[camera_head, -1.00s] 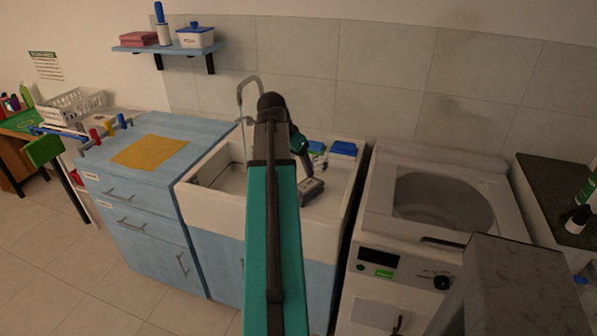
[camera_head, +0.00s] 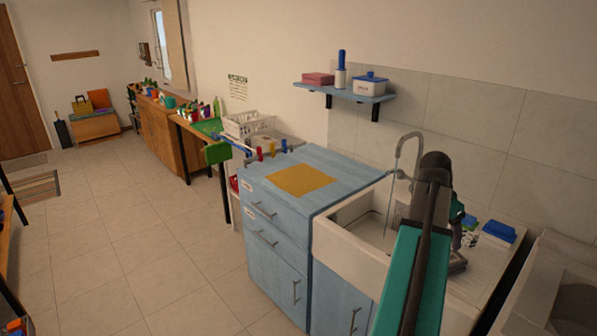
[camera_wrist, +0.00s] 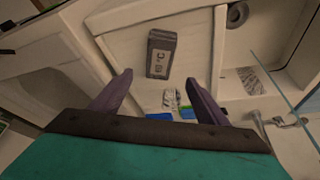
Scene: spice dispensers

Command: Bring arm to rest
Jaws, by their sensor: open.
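My gripper (camera_wrist: 160,78) is open, with its two purple fingers spread and nothing between them. It hangs over the white sink unit (camera_head: 345,245). In the wrist view a dark grey box-like object (camera_wrist: 161,52) lies on the sink's drainboard just beyond the fingertips, apart from them as far as I can tell. In the head view my teal arm reaches over the sink and hides most of the gripper.
A tap (camera_head: 398,165) stands close to the left of my arm. Blue-topped items (camera_head: 498,231) sit at the drainboard's back. A blue cabinet with a yellow cloth (camera_head: 301,180) stands left, below a wall shelf (camera_head: 350,94). The floor (camera_head: 120,245) at left is clear.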

